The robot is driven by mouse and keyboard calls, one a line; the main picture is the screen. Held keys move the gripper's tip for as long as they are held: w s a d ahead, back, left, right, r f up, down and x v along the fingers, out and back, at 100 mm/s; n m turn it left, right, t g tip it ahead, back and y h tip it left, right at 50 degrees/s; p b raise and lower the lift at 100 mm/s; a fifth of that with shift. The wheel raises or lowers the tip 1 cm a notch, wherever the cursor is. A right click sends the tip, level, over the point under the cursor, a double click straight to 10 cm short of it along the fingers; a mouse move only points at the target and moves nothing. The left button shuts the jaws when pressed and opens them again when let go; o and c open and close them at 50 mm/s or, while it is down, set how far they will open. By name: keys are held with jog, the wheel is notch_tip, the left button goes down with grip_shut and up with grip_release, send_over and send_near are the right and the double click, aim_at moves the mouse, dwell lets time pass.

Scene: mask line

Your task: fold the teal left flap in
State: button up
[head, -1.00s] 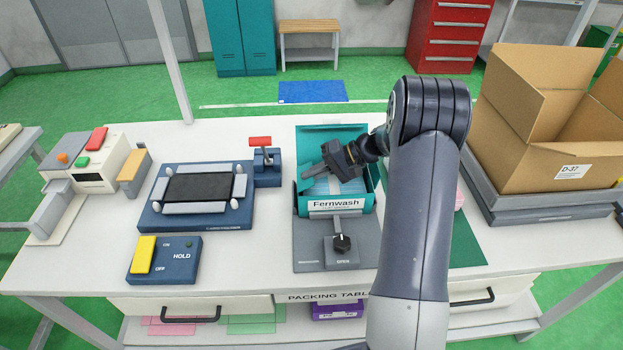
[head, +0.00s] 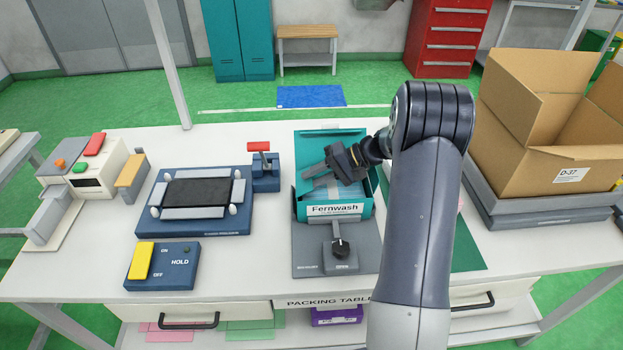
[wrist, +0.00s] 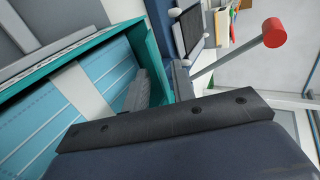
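The teal Fernwash box (head: 335,210) stands open on a grey fixture, its back flap (head: 330,139) raised behind. Light blue pleated masks with a pale band (wrist: 85,95) lie inside. The teal left flap (head: 304,184) is at the box's left side, partly hidden by my gripper. In the wrist view a teal panel (wrist: 146,50), apparently this flap, runs beside the fingers. My gripper (head: 312,180) is over the left part of the box. Its two grey fingers look apart (wrist: 158,88), with teal between them. I cannot tell whether they touch the flap.
A grey fixture with a black knob (head: 340,248) is in front of the box. A red-handled lever (head: 259,147) and a blue tray fixture (head: 200,228) stand to the left. An open cardboard carton (head: 520,170) is at the right.

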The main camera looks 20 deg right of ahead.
aim_at(306, 182)
jog(key=b+v, duration=0.1)
jog(key=v, duration=0.8)
jog(key=shift+d, duration=0.25)
jog(key=shift+s+r, duration=0.1)
jog(key=shift+c, duration=0.6)
